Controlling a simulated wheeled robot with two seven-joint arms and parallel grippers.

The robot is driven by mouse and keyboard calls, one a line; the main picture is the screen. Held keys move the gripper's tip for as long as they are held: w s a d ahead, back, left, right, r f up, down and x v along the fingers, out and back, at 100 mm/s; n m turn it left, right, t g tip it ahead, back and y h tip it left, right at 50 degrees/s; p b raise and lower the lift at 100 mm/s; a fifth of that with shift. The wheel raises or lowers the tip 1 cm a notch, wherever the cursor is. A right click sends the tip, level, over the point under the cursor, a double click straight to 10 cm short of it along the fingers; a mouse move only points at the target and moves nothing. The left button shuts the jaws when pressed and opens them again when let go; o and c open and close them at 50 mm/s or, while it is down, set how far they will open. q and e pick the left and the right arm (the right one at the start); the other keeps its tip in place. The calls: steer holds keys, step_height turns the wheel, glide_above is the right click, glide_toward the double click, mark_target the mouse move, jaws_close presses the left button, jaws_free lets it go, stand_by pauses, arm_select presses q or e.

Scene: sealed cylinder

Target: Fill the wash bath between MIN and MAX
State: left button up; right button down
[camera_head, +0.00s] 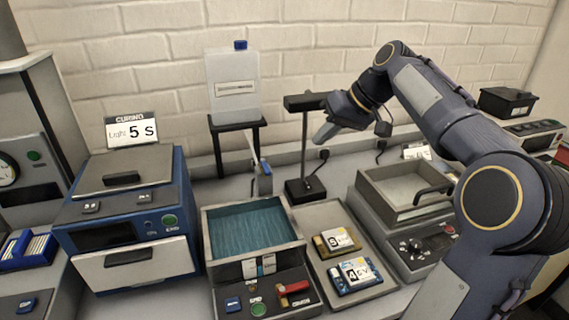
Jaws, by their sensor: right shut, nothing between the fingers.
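The wash bath (222,268) stands at the front centre, an open grey tank with teal liquid (250,229) over its floor. A small gauge strip (258,266) sits on its front wall; its marks and the level against them are too small to read. A white bottle (233,88) with a blue cap stands on a black stand behind the bath. A tap with a blue lever (265,167) is below it, at the bath's back edge. My right gripper (322,137) is shut and empty, above and to the right of the tap, apart from it. My left gripper is out of view.
A black post stand (303,188) rises close beside my right gripper. A blue curing box (126,220) is left of the bath. A tray (374,292) with two labelled parts is to its right. An open-topped grey unit (391,217) stands farther right, below my right arm.

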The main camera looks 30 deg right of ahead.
mark_target(265, 167)
steer(key=shift+f, duration=0.1)
steer(key=shift+w+a+f+p, duration=0.15)
steer(key=shift+w+a+f, duration=0.8)
steer(key=shift+a+f, duration=0.35)
steer(key=shift+w+a+f+p, duration=0.1)
steer(key=shift+w+a+f, duration=0.8)
steer(key=shift+a+f, duration=0.4)
steer(key=shift+w+a+f+p, duration=0.15)
steer(key=shift+w+a+f, duration=0.8)
steer(key=shift+a+f, duration=0.3)
